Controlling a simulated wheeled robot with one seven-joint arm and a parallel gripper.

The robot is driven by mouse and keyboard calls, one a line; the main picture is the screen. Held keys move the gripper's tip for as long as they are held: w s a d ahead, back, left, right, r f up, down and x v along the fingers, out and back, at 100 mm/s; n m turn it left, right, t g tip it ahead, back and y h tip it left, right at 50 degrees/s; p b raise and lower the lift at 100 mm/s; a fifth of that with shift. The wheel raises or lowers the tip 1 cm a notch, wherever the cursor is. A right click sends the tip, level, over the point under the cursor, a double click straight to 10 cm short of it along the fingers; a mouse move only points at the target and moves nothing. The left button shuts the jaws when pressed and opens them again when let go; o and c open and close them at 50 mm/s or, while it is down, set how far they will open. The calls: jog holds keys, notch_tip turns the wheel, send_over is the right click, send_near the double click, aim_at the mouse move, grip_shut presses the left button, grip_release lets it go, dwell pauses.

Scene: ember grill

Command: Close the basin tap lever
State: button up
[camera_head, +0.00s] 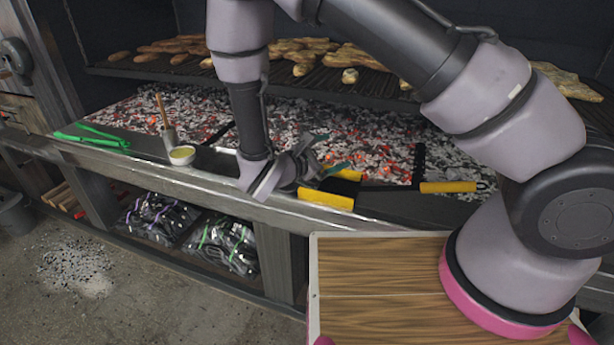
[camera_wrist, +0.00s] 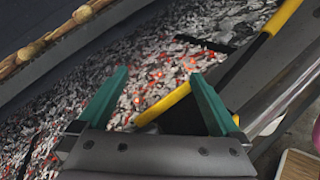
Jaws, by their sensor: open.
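I cannot make out a basin or a tap lever in either view. My gripper (camera_wrist: 159,76) shows in the wrist view with its two teal fingers spread apart and nothing between them. In the head view my gripper (camera_head: 326,160) is above the front edge of the ember bed, close to a yellow-handled tool (camera_head: 327,198). My arm hides part of the grill behind it.
Glowing embers (camera_head: 380,140) fill the grill bed, with flat breads on a rack behind. Charcoal bags (camera_head: 232,243) sit below.

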jog(key=a+f+n+t+y, duration=0.1)
jog(key=a+f+n, duration=0.1)
jog(key=s+a+f+n+t+y, duration=0.1)
jog(key=a+f+n+t+y, duration=0.1)
jog(key=f, duration=0.1)
jog(key=s+a+f+n+t+y, duration=0.1)
jog(key=a+f+n+t, duration=0.1)
jog(key=a+n, duration=0.1)
jog(key=shift+a+f+y, duration=0.1)
jog(key=shift+f+y, duration=0.2)
jog(key=shift+y, duration=0.1)
jog(key=shift+w+a+f+n+y, duration=0.1)
jog(key=shift+f+n+y, duration=0.1)
jog(key=shift+n+y, duration=0.1)
jog(key=x, duration=1)
jog(key=shift+w+f, duration=0.15)
jog(key=shift+w, duration=0.05)
